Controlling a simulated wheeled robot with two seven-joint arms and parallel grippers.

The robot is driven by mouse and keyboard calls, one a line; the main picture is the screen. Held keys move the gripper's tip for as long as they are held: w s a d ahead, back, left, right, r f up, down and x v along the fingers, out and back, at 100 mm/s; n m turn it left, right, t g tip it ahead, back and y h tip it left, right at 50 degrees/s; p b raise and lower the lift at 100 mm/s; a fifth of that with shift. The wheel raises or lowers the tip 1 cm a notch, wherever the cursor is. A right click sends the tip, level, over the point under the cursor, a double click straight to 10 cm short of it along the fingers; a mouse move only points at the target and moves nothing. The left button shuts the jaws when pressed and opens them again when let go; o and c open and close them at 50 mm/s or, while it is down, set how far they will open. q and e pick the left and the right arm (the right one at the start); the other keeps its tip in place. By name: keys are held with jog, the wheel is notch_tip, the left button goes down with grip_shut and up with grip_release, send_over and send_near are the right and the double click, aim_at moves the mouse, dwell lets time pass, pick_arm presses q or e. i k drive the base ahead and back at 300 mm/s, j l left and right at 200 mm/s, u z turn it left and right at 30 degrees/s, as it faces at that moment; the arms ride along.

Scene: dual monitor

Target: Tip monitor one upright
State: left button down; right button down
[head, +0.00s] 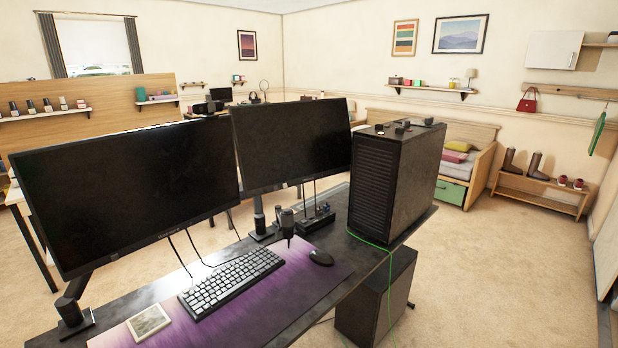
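Two black monitors stand on the dark desk (345,268). The left monitor (125,195) is the nearer and larger in view, tilted so its lower edge slopes, on an arm with a base at the desk's near left. The right monitor (292,145) stands behind and to its right on a stand, also slightly tilted in the picture. I cannot tell which is monitor one. Both screens are dark. Neither of my grippers shows in the head view.
A black computer tower (395,180) stands at the desk's right. A keyboard (232,281), a mouse (321,257), a microphone (287,222) and a framed picture (149,322) sit on or near the purple mat (265,318). A green cable (389,290) hangs over the front edge. Carpet is open at right.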

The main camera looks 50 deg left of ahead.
aim_at(292, 143)
jog(key=i+j+z, duration=0.15)
jog(key=i+z, duration=0.2)
jog(key=i, duration=0.15)
jog(key=i+j+z, duration=0.3)
jog(key=i, duration=0.2)
jog(key=i+j+z, duration=0.1)
jog(key=z, duration=0.65)
jog(key=i+j+z, duration=0.1)
jog(key=z, duration=0.65)
jog(key=j+z, duration=0.2)
jog(key=z, duration=0.55)
jog(key=j+z, duration=0.2)
jog(key=z, duration=0.55)
jog(key=j+z, duration=0.2)
jog(key=z, duration=0.5)
jog(key=k+j+z, duration=0.1)
jog(key=z, duration=0.65)
jog(key=k+z, duration=0.15)
jog(key=z, duration=0.6)
jog(key=k+z, duration=0.15)
jog(key=z, duration=0.6)
